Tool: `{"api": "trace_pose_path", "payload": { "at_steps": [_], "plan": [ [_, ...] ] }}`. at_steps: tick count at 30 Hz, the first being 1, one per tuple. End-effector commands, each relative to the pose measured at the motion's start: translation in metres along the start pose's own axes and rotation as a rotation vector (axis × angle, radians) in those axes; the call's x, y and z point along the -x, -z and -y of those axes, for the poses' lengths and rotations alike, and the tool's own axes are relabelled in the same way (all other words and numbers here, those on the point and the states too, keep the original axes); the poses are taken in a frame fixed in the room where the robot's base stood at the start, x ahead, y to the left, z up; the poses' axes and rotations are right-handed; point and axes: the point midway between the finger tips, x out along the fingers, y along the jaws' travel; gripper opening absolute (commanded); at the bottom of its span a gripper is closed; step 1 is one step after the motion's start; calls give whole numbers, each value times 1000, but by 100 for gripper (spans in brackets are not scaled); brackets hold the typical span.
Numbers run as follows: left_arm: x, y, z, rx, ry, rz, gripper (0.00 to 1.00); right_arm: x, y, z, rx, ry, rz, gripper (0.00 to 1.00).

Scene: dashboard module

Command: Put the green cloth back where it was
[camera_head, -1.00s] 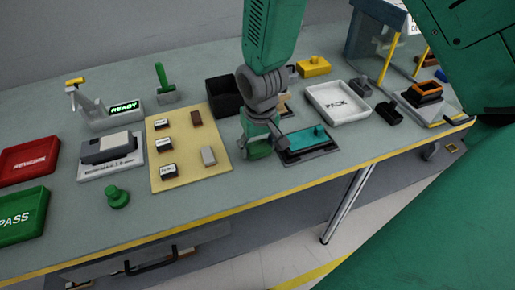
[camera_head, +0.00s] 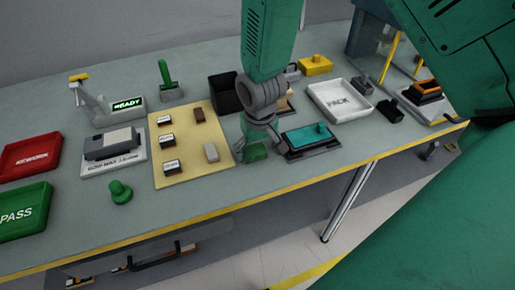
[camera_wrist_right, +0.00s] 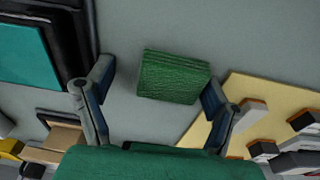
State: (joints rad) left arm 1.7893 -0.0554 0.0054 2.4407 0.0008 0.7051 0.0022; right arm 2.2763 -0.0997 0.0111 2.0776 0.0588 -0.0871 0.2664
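The green cloth (camera_head: 256,150) is a small folded rectangle on the grey bench, between the beige board and the black tray with the teal block. In the right wrist view the cloth (camera_wrist_right: 172,77) lies flat. My right gripper (camera_head: 262,128) is just over it and partly hides it in the head view. In the right wrist view my right gripper (camera_wrist_right: 160,83) has its fingers wide apart, with the cloth between and beyond the tips. The right-hand finger overlaps the cloth's edge in the picture; I cannot tell whether they touch. My left gripper is not in view.
The beige board (camera_head: 186,173) with small labelled blocks is left of the cloth. The black tray with the teal block (camera_head: 308,136) is close on the right. A black bin (camera_head: 224,94) stands behind, and the white PACK tray (camera_head: 340,101) is farther right. Bare bench lies in front.

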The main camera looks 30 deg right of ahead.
Motion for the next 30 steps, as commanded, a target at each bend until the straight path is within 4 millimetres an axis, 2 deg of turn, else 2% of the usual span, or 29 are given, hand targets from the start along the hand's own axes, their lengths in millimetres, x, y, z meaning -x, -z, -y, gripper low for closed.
{"api": "trace_pose_path", "payload": {
  "at_steps": [23, 26, 30],
  "plan": [
    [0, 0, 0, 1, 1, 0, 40, 2, 0, 2, 2, 4, -5, 71],
    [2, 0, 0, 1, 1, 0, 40, 8, 1, 2, 2, 4, -6, 71],
    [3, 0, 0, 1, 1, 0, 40, 30, 2, 2, 3, 4, -9, 71]
  ]
}}
